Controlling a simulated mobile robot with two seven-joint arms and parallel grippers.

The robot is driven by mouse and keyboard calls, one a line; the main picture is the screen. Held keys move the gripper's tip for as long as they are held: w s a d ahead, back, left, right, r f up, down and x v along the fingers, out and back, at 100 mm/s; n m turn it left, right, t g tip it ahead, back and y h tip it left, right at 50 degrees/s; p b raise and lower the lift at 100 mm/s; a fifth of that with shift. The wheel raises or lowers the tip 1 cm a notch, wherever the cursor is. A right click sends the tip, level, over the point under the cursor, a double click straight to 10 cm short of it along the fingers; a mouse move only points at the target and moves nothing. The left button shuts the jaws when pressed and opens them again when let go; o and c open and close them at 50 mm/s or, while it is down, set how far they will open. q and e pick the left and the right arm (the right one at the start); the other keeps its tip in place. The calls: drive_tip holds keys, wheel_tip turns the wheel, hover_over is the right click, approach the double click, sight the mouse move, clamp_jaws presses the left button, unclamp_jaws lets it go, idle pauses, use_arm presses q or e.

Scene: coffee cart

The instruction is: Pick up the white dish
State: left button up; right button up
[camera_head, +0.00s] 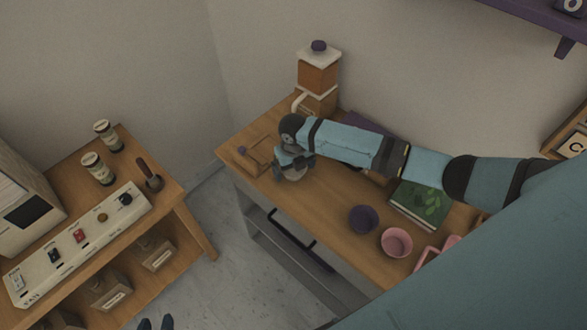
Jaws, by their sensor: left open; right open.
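The white dish (294,177) sits near the left end of the wooden cart top (330,207). It looks pale and is partly hidden by my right gripper. My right gripper (289,166) reaches in along the cart from the right. It is open, with its fingers right at the dish; I cannot tell whether they touch it. My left gripper (155,323) shows only as two dark tips at the bottom edge, apart and empty, over the floor.
A dark purple bowl (363,219), a pink bowl (397,242) and a green book (420,203) lie right of the dish. A coffee grinder (318,77) stands at the back. A small wooden stand (259,157) is left of the dish. A second table (180,187) stands at left.

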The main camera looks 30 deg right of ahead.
drive_tip(key=c, duration=0.8)
